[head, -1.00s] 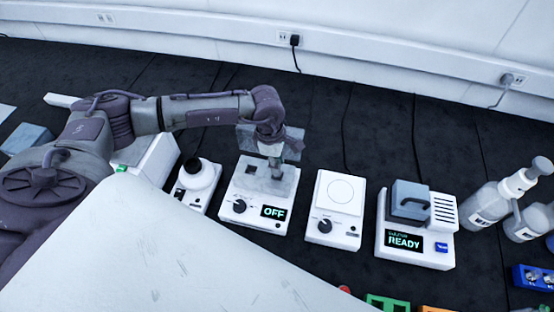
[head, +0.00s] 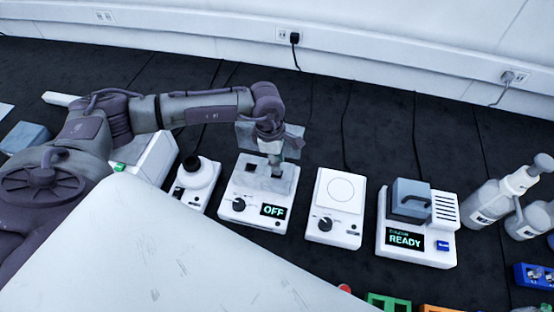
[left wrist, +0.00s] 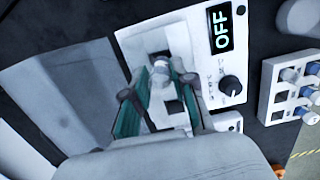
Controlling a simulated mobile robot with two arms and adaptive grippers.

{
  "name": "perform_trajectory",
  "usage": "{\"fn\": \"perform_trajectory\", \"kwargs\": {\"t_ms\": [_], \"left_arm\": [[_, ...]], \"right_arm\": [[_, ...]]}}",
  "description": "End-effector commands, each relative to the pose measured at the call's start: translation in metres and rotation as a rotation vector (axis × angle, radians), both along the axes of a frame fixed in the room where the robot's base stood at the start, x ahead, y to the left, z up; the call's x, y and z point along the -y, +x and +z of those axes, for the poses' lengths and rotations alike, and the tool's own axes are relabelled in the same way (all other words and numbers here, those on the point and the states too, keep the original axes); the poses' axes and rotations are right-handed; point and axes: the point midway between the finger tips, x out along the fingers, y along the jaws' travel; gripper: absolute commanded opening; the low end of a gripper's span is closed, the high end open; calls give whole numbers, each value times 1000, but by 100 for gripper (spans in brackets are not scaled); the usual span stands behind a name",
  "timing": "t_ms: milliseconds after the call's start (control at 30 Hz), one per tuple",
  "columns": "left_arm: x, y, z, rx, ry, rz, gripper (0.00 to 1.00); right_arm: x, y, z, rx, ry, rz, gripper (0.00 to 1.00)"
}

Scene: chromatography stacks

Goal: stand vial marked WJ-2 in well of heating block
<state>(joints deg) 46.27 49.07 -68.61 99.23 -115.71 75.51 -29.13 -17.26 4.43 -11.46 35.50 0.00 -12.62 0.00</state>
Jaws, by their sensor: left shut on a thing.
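The heating block (head: 237,200) is a white unit with a dial, an OFF display and a grey top plate with dark square wells. It also shows in the left wrist view (left wrist: 203,62). My left gripper (head: 274,160) is above the right part of the plate, pointing down. In the left wrist view its fingers (left wrist: 160,92) are closed around a small vial with a pale top (left wrist: 160,74). One dark well (left wrist: 176,107) shows beside the fingers. The vial's mark is not readable, and its lower end is hidden. My right gripper is not in view.
A white plate unit (head: 338,235) with a dial stands right of the block, then a unit showing READY (head: 416,258). A round-topped device (head: 198,172) stands close on the left. A white rack of capped vials (left wrist: 291,88) shows in the left wrist view.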

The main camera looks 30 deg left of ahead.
Motion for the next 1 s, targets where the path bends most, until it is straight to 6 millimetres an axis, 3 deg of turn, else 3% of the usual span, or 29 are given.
{"fn": "perform_trajectory", "kwargs": {"t_ms": [367, 1000], "left_arm": [[0, 0, -2, 0, 0, 0, 1], [0, 0, -24, 0, 0, 0, 1]], "right_arm": [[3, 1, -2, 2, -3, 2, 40], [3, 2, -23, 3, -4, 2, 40]]}}
